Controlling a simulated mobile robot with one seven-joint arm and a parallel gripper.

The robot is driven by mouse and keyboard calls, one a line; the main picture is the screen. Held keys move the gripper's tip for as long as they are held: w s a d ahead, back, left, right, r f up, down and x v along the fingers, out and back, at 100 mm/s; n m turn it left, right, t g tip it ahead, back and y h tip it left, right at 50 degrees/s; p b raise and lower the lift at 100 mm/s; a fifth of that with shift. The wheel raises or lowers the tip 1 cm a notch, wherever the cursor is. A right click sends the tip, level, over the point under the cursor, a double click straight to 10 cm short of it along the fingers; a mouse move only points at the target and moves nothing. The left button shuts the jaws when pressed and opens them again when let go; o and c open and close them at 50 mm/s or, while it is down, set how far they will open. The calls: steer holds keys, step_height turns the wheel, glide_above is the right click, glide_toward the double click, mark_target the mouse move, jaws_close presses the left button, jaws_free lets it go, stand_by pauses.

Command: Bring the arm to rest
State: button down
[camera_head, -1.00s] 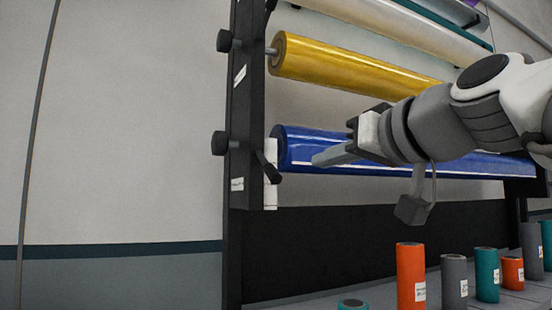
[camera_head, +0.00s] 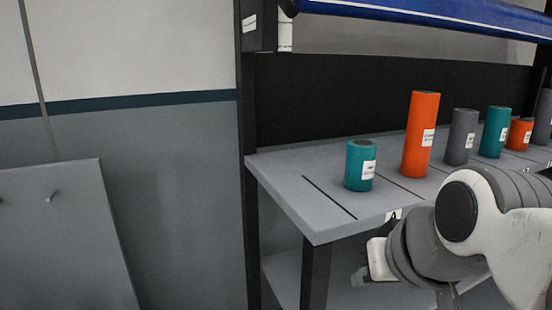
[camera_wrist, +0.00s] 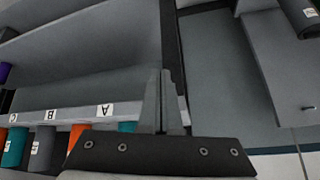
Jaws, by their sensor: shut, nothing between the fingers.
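My arm reaches in from the right of the head view, in front of the shelf's near edge. My gripper (camera_wrist: 160,100) shows in the wrist view with its two fingers together and nothing between them. In the head view the gripper is at the arm's lower left end, and its fingertips are hard to make out there. It is apart from the rolls on the shelf.
A grey shelf (camera_head: 285,187) bears a short teal roll (camera_head: 358,165), a tall orange roll (camera_head: 420,135), a grey roll (camera_head: 460,137) and several others. A blue roll (camera_head: 430,12) hangs above. A grey panel (camera_head: 62,235) leans at left. The floor between looks clear.

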steer(key=s+d+f+g+h, duration=0.2)
steer(key=s+f, duration=0.3)
steer(key=f, duration=0.3)
step_height(320, 180, up, 24)
steer(key=p, duration=2.2)
steer(key=shift+w+y+p, duration=0.3)
steer(key=shift+w, duration=0.05)
steer(key=c, duration=1.6)
jaws_free()
steer(key=shift+a+f, duration=0.1)
steer(key=shift+f, duration=0.05)
